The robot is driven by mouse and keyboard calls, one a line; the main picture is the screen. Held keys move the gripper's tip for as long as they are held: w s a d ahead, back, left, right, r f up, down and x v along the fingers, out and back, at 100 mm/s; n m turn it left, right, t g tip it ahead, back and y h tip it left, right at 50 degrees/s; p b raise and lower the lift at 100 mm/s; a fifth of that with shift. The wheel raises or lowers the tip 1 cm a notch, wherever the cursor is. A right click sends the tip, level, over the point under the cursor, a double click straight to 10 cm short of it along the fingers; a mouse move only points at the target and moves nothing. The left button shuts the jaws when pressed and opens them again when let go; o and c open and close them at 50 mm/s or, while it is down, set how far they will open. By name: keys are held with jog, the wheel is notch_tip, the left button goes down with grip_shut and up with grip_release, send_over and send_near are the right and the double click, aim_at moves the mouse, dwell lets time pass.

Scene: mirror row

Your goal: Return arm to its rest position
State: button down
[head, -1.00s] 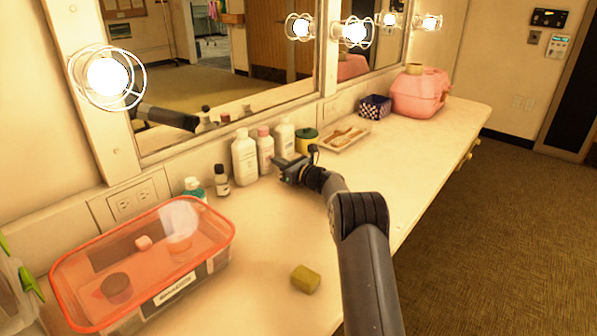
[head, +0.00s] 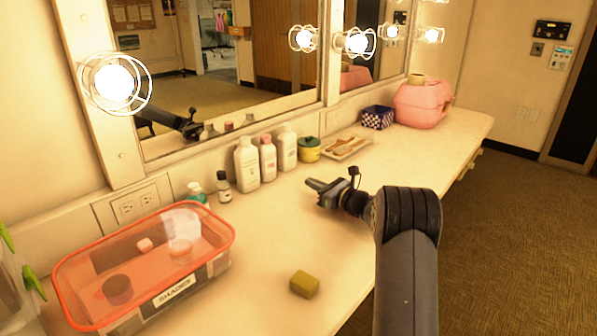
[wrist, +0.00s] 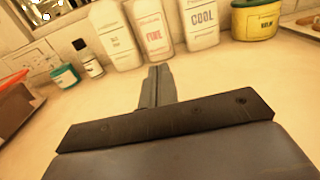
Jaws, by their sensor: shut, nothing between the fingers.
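My gripper (head: 312,187) is shut and empty above the counter (head: 262,232), in front of the row of bottles in the head view. Its closed fingers also show in the wrist view (wrist: 158,85), pointing toward the bottles. My arm comes in from the lower right of the head view and reaches over the counter. Nothing touches the fingers.
Three white and pink bottles (head: 267,158), a green-and-yellow tin (head: 309,149) and a tray (head: 357,146) stand along the mirror. An orange-rimmed bin (head: 229,240) is at left. A yellow-green block (head: 304,284) lies near the front. A pink case (head: 423,104) stands far back.

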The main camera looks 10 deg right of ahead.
aim_at(274, 166)
dwell(0.3)
jog(key=p+x, duration=0.1)
jog(key=x, duration=1.3)
jog(key=shift+w, duration=0.1)
jog(key=shift+s, duration=0.2)
